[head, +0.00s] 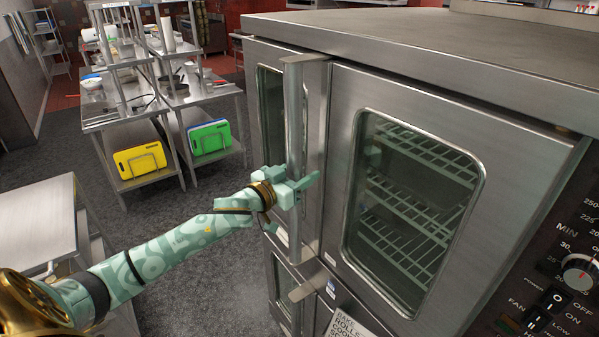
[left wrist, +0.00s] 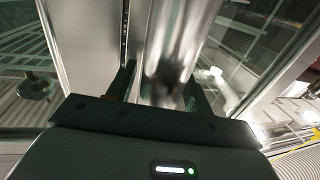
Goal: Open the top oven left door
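The top oven's left door (head: 270,110) is steel with a dark window and looks flush in its frame. Its upright bar handle (head: 295,110) runs down the door's right edge. My left gripper (head: 290,188) is at the lower part of this handle, its fingers on either side of the bar. In the left wrist view the handle (left wrist: 170,50) passes between the fingers (left wrist: 160,88); I cannot tell whether both press on it. The right door (head: 350,90), with a window onto wire racks, looks shut. My right gripper is not in view.
A control panel with a knob (head: 579,274) is at the right. A lower oven handle (head: 303,289) sits below. Steel shelving with yellow (head: 140,160) and green (head: 210,138) boards stands back left. A steel table (head: 38,215) is at the left. Grey floor (head: 210,280) before the oven is open.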

